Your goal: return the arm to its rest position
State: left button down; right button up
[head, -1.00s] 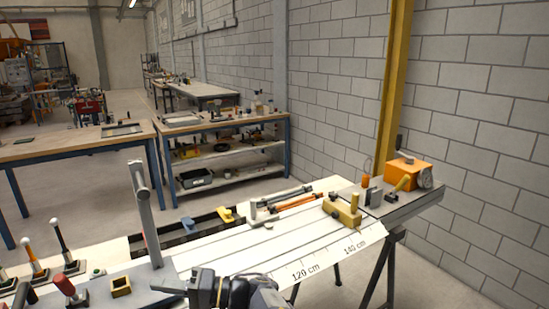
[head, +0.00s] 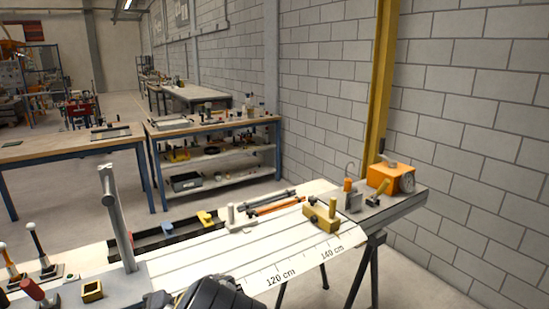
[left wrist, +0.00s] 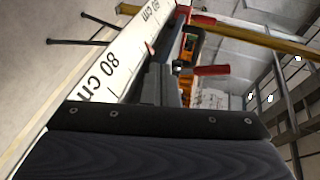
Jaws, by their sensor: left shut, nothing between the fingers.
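My left gripper (left wrist: 161,84) shows in the left wrist view as two dark grey fingers close together, shut with nothing between them. Beyond them lies the white edge strip (left wrist: 112,70) marked 80 cm, seen tilted. A red handle (left wrist: 210,70) shows just right of the fingers, apart from them as far as I can tell. In the head view a dark part of my arm (head: 212,294) sits at the bottom edge, in front of the white bench; its fingertips are not clearly seen there. My right gripper is not in view.
The long white bench (head: 205,258) carries an upright grey post (head: 117,220), a brass block (head: 321,217) and an orange box (head: 391,178) at its far end. Red (head: 35,292) and black (head: 38,245) levers stand at left. A yellow column (head: 381,80) rises behind.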

pick_arm(q)
jog(key=s+f+h+p, duration=0.1)
jog(key=s+f+h, duration=0.4)
jog(key=s+h, duration=0.55)
jog(key=s+d+r+m+t+h+p, duration=0.1)
jog(key=s+d+r+t+h+p, duration=0.1)
jog(key=s+d+r+t+h, duration=0.6)
jog(key=shift+d+r+m+t+p, duration=0.35)
jog(key=shift+d+r+t, duration=0.3)
jog(key=shift+r, duration=0.6)
